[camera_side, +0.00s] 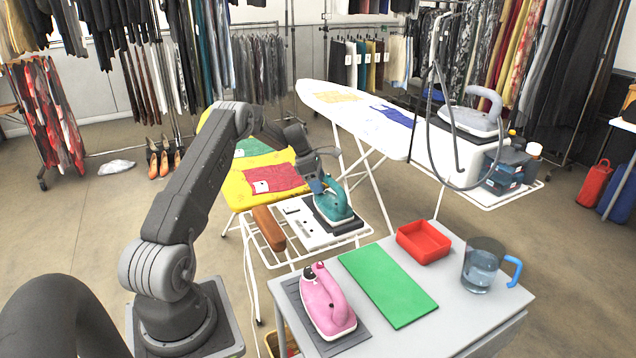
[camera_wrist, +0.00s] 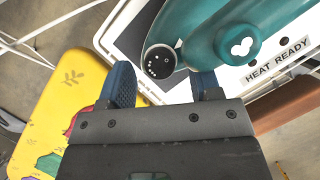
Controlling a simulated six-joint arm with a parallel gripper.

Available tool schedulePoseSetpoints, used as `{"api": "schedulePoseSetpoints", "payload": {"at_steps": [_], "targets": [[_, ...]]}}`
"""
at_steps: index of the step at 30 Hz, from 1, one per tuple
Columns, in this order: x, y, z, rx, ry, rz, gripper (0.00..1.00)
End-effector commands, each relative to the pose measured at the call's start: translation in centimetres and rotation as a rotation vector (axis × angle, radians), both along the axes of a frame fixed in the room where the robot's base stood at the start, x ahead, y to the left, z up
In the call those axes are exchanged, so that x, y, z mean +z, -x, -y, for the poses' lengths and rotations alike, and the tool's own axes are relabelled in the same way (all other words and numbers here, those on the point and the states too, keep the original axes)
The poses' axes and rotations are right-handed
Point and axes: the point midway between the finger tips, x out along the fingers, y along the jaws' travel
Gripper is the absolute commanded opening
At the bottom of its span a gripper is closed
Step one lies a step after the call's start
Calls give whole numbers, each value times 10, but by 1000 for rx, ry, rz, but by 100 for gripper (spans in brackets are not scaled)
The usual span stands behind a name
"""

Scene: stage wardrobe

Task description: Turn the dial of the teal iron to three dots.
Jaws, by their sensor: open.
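The teal iron (camera_side: 335,206) rests on a dark pad on the white wire-framed stand. In the wrist view the teal iron (camera_wrist: 215,30) fills the upper right, with a white emblem on a teal knob. Its dial (camera_wrist: 160,61) is a black round face with a pale rim and small white dots. I cannot tell which mark it is set to. My gripper (camera_wrist: 163,82) is open, its two blue fingertips either side of the dial's near edge with nothing between them. In the side view my gripper (camera_side: 318,184) is at the iron's left end; contact is unclear.
A "HEAT READY" label (camera_wrist: 278,61) is on the white board beside the iron. A brown padded roll (camera_side: 268,228) lies left on the stand. A yellow board (camera_side: 240,185) is behind. The front table (camera_side: 440,320) holds a pink iron (camera_side: 327,302), green mat (camera_side: 388,285), red tray (camera_side: 423,243) and jug (camera_side: 482,268).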

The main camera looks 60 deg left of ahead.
Motion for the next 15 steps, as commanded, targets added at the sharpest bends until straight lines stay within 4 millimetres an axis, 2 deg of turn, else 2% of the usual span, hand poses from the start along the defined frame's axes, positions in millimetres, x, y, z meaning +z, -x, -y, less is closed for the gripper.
{"api": "schedulePoseSetpoints", "payload": {"at_steps": [6,15], "targets": [[0,0,0,0,0,0,58],[0,0,0,0,0,0,29]]}}
